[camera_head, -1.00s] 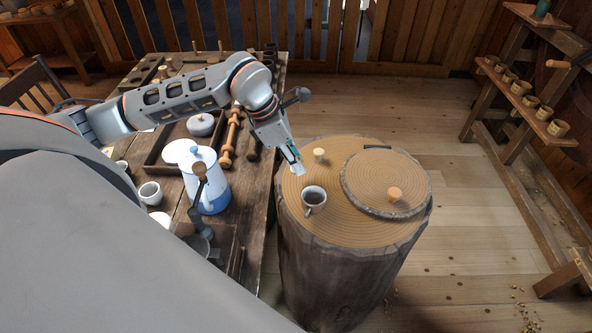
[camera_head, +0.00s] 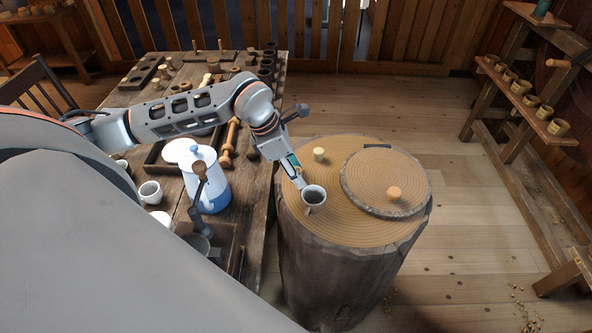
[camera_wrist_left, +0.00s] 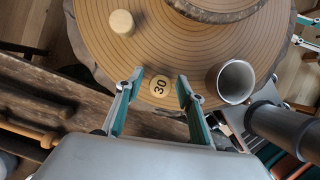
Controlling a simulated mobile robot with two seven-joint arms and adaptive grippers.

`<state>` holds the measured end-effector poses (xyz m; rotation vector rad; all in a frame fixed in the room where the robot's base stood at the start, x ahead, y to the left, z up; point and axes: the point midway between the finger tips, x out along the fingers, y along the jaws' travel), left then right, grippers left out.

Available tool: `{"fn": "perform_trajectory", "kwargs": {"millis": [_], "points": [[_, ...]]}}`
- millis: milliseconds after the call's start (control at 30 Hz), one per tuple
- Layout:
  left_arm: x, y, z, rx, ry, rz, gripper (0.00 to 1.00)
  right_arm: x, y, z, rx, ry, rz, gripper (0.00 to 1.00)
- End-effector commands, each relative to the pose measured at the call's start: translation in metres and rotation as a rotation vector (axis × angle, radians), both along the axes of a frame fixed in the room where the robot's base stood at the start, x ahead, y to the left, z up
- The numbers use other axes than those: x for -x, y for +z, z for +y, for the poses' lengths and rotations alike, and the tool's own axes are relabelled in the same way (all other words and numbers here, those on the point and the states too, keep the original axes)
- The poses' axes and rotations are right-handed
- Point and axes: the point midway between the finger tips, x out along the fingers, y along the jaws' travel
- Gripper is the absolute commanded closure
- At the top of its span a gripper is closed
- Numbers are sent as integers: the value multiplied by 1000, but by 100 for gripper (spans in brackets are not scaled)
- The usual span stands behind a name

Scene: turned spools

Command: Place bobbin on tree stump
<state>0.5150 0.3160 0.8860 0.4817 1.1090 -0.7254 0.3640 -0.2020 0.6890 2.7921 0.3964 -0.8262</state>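The tree stump (camera_head: 330,228) stands right of the workbench. My left gripper (camera_head: 300,184) reaches down over its left part, beside the cup. In the left wrist view my left gripper (camera_wrist_left: 160,88) is open. A pale round wooden end marked 30, seemingly the bobbin (camera_wrist_left: 159,85), shows between its fingertips, with a gap on each side. It seems to rest on the stump; its height is hidden from above. Teal and white parts (camera_wrist_left: 306,32) at that view's right edge look like my right gripper; its opening cannot be told.
A cup (camera_head: 313,198) stands close to my left gripper. A small wooden piece (camera_head: 319,154) stands behind. A round slab (camera_head: 364,179) with a wooden knob (camera_head: 394,193) covers the stump's right side. The workbench (camera_head: 252,228) holds a blue-white pot (camera_head: 207,185).

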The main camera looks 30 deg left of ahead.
Motion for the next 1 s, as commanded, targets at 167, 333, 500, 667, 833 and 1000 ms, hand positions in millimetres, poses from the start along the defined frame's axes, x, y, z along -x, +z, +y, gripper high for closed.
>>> {"fn": "perform_trajectory", "kwargs": {"millis": [167, 333, 500, 667, 833, 1000], "points": [[0, 1, 0, 0, 0, 0, 62, -1, 2, 0, -1, 0, -3, 60], [2, 13, 4, -3, 1, -3, 62, -1, 4, 0, -1, 0, -6, 60], [10, 42, 14, -4, 1, -4, 62, -1, 0, 0, -1, 0, -6, 60], [19, 73, 23, -3, 1, -5, 62, 0, -5, 0, -1, 0, -3, 60], [26, 98, 30, -1, 1, -1, 62, 1, -9, 0, 0, 1, 1, 60], [30, 111, 33, -1, 0, -1, 62, 1, -11, 0, 0, 0, 3, 60]]}}
